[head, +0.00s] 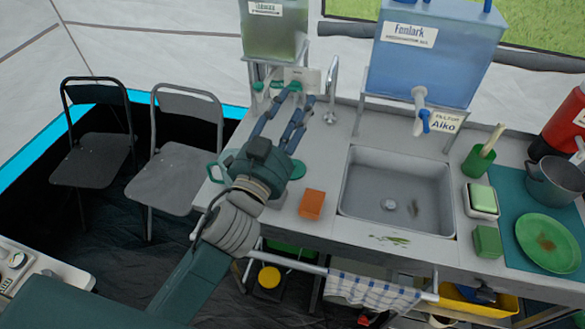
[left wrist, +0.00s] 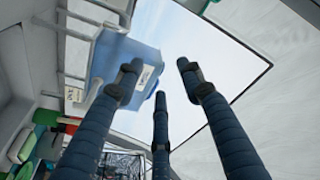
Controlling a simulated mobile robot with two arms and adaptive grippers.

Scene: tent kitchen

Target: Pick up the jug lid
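My left gripper (head: 288,105) is in front of the rear-left water tank's tap area, over the left part of the counter. In the left wrist view its fingers (left wrist: 158,75) are spread apart with nothing between them. A flat green round piece (head: 298,169), which looks like the jug lid, lies on the counter just right of my gripper's palm and is partly hidden by it. A green handle (head: 215,172), perhaps the jug's, shows left of the palm; the rest of that object is hidden behind my gripper. My right gripper is not in view.
An orange block (head: 312,204) lies near the counter's front edge, left of the sink (head: 350,205). A tall faucet (head: 331,95) stands behind. A blue tank (head: 425,65) stands on a rack. Two folding chairs (head: 185,135) are on the left.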

